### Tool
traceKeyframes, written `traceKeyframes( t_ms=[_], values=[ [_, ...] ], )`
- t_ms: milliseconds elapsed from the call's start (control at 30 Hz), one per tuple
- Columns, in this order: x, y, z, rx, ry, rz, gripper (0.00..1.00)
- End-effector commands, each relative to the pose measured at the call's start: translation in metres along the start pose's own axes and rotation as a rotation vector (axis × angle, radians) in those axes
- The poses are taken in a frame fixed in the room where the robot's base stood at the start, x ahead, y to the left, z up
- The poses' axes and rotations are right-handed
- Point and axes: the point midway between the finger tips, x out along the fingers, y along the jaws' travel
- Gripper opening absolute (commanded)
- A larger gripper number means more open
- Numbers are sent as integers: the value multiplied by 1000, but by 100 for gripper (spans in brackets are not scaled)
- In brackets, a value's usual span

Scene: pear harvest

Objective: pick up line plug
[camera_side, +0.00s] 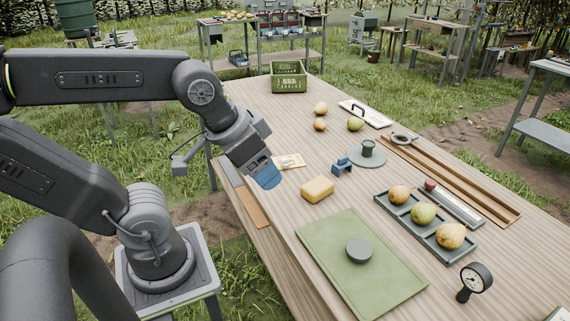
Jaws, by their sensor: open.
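No object is clearly recognisable as the line plug. Small candidates are a dark cylinder (368,147) upright on a grey round plate, a dark grey disc (359,251) lying on a green mat, and a small red-ended piece (430,185) by the pear tray. My gripper (267,177), with blue fingers, is open over the near left part of the table, pointing down and right. It is left of these pieces and apart from them. The gap between its fingers is hard to see from this side.
The wooden table (262,108) holds a yellow sponge-like block (317,188) and a blue bracket (342,166) near my gripper. The green mat (335,282) lies in front. A tray (404,217) holds three pears. A green crate (289,83) stands at the far end.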

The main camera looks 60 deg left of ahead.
Motion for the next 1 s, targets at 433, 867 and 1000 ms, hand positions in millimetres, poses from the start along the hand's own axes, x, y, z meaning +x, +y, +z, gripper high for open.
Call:
traceKeyframes(
  t_ms=[433,867,1000],
  values=[
    [41,-47,-39,281,-221,-202,64],
    [156,-155,-98,887,-708,-467,64],
    [205,-190,-107,1092,-875,-517,64]
  ],
)
